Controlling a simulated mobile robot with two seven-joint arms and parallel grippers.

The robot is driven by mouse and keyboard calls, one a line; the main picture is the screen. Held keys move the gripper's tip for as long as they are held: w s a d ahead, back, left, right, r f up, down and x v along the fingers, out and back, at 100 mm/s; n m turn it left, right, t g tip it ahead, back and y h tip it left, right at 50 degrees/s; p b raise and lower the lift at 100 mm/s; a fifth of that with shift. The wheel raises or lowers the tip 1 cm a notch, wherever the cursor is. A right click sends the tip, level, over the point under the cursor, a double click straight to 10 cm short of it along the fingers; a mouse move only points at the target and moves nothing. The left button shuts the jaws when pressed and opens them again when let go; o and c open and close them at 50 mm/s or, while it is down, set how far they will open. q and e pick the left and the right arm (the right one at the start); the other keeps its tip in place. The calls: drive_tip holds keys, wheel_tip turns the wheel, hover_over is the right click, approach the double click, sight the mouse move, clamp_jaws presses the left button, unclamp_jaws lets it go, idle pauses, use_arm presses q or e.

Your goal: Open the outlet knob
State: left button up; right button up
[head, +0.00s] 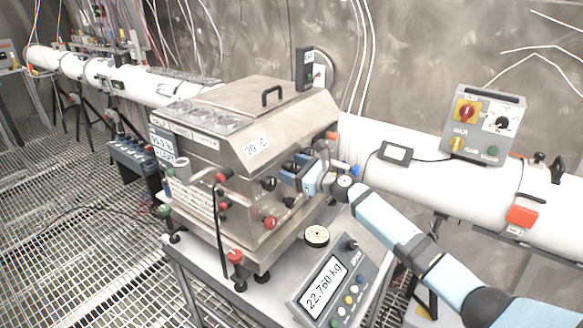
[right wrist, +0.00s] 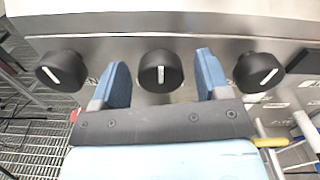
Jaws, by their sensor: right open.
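A steel box unit (head: 235,135) stands on a bench, with knobs on its right-hand face. The right wrist view shows a row of black round knobs with white pointer lines: a left knob (right wrist: 62,70), a middle knob (right wrist: 160,71) and a right knob (right wrist: 259,72). The middle pointer is upright; the other two are tilted. My right gripper (right wrist: 161,62) is open, with one blue finger on each side of the middle knob, and gaps show. In the head view my right gripper (head: 294,174) is at this face. I cannot read which knob is the outlet. My left gripper is out of view.
A white pipe (head: 430,180) and a grey control box (head: 482,124) stand behind. A red knob (head: 270,222) sits lower on the face.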

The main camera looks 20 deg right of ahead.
drive_tip(key=shift+w+a, duration=0.2)
drive_tip(key=shift+w, duration=0.1)
drive_tip(key=shift+c, duration=0.9)
drive_tip(key=c, duration=0.7)
drive_tip(key=shift+c, duration=0.2)
drive_tip(key=shift+f, duration=0.1)
